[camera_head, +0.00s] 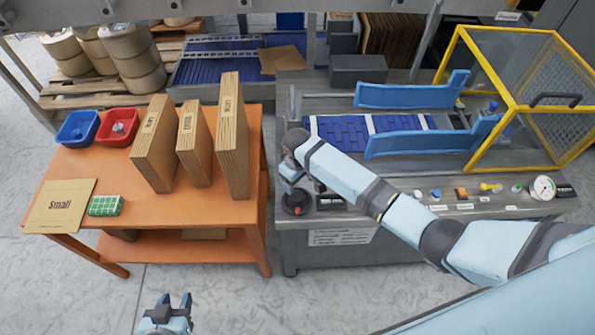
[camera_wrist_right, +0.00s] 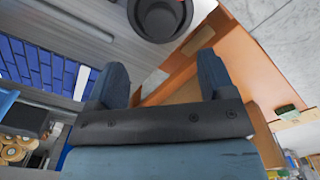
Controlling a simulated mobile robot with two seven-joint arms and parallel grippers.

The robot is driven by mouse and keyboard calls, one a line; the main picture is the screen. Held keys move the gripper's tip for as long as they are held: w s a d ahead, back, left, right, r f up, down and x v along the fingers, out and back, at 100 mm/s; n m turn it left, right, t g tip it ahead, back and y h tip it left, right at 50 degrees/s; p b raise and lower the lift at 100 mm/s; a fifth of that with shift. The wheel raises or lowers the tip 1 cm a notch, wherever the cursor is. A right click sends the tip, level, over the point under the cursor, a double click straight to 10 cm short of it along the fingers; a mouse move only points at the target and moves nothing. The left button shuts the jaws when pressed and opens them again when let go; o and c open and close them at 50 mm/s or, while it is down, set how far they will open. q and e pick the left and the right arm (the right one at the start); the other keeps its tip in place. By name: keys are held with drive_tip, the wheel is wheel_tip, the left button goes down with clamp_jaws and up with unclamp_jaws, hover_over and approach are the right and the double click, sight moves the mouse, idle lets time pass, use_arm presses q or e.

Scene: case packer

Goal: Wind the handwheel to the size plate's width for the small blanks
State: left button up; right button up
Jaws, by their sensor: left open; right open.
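The handwheel (camera_head: 296,203) is a small black round knob on the machine's front left deck, beside a small dark readout (camera_head: 331,202) too small to read. In the right wrist view the dark round handwheel (camera_wrist_right: 160,18) is at the top, beyond the fingertips. My right gripper (camera_head: 291,178) is close above the handwheel; its open fingers (camera_wrist_right: 160,72) are empty and appear apart from the wheel. A tan plate marked "Small" (camera_head: 60,206) lies on the orange table's left corner; no width is legible. My left gripper (camera_head: 172,302) is open and empty in front of the table.
Upright cardboard blanks (camera_head: 232,135) stand on the orange table (camera_head: 150,213), with red (camera_head: 119,127) and blue (camera_head: 78,127) bins and a green-white box (camera_head: 106,206). Blue guide rails (camera_head: 412,94) flank the belt. A yellow-framed guard (camera_head: 510,105) stands right. Buttons and a gauge (camera_head: 543,187) line the deck.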

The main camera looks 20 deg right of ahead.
drive_tip(key=shift+r, duration=2.05)
drive_tip(key=shift+f, duration=0.1)
